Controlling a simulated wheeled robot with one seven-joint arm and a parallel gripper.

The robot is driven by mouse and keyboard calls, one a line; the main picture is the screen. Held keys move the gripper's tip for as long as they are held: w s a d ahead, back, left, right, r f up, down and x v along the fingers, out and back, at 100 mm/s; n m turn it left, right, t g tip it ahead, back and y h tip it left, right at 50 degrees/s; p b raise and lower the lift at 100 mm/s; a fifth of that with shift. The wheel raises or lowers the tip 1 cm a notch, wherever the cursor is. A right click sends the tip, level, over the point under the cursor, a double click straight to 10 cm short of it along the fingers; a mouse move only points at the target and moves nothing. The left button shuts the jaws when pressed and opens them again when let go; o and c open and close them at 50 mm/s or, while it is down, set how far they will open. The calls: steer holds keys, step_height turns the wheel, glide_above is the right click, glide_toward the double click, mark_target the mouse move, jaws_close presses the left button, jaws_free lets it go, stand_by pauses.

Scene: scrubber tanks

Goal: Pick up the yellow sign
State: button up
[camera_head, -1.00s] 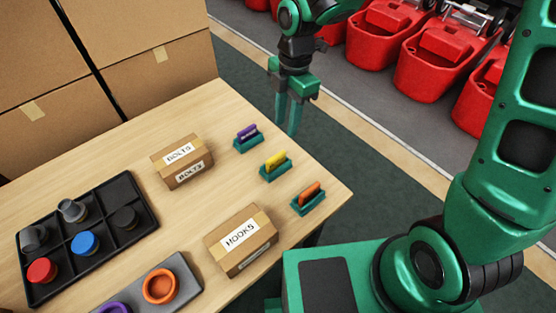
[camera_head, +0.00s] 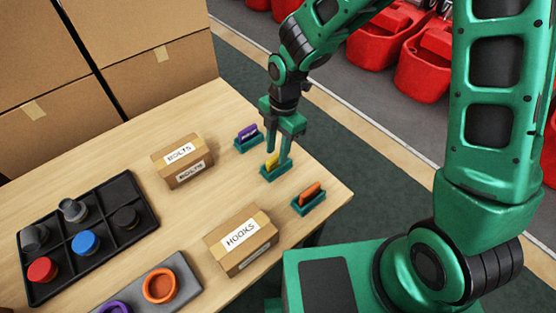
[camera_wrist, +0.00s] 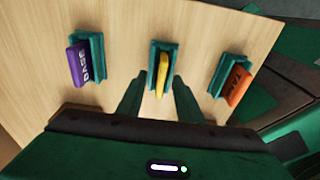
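The yellow sign (camera_head: 272,161) stands in a teal holder (camera_head: 277,172) near the table's right edge, between a purple sign (camera_head: 247,132) and an orange sign (camera_head: 311,190) in like holders. My gripper (camera_head: 278,155) is open, its fingers pointing down around the yellow sign's place. In the wrist view the yellow sign (camera_wrist: 162,75) lies ahead of and between the two finger tips (camera_wrist: 155,82). The fingers stand apart and I see no contact with the sign. In the head view a finger hides part of the sign.
A bolts box (camera_head: 182,160) and a hooks box (camera_head: 241,240) stand left of the signs. A black tray (camera_head: 60,221) with cups and caps and a grey plate (camera_head: 187,283) with rings lie further left. Large cartons (camera_head: 160,80) stand behind. Red tanks (camera_head: 425,65) stand beyond the table.

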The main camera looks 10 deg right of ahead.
steer(key=shift+f, duration=0.5)
jaws_close()
steer(key=shift+r, duration=0.15)
